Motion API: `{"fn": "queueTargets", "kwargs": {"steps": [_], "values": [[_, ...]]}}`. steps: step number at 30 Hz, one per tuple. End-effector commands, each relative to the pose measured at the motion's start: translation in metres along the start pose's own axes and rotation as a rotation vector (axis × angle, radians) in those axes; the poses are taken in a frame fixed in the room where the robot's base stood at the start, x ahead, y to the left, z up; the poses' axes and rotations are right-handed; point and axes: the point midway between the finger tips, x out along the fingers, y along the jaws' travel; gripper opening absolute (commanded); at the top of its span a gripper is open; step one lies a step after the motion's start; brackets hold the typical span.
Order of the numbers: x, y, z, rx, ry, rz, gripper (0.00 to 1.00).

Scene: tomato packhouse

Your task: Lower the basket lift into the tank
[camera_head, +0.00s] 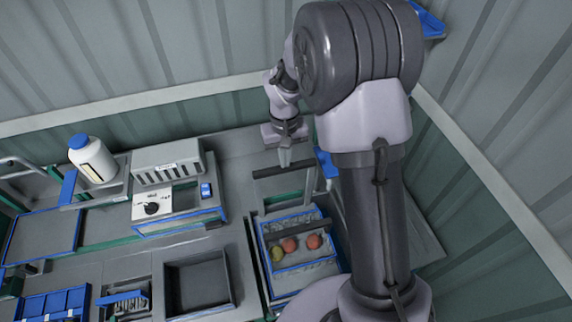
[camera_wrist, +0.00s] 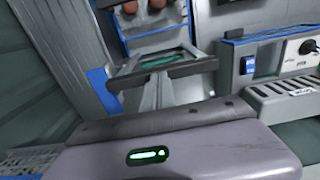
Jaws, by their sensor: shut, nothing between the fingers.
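The tank (camera_head: 272,296) is a blue-rimmed box at the bottom middle of the head view. The basket (camera_head: 262,247) shows in it, with two red tomatoes (camera_head: 290,245) and a yellowish one (camera_head: 278,254). A dark crossbar (camera_head: 270,172), apparently part of the basket lift, stands behind the basket. My gripper (camera_head: 285,163) points down just at this bar.
A control box with a black knob (camera_head: 152,208) and a blue switch (camera_head: 206,190) stands left of the tank. A white bottle with a blue cap (camera_head: 94,160) is further left. An empty dark tray (camera_head: 198,282) lies left of the tank. A corrugated wall is close behind.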

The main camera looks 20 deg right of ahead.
Motion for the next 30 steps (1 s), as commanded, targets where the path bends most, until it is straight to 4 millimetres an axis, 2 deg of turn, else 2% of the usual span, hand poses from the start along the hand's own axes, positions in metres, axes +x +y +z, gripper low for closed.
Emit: {"fn": "queueTargets", "kwargs": {"steps": [4, 30], "values": [[0.004, 0.000, 0.000, 0.000, 0.000, 0.000, 0.00], [0.067, 0.000, 0.001, 0.000, -0.001, 0.000, 0.00]]}}
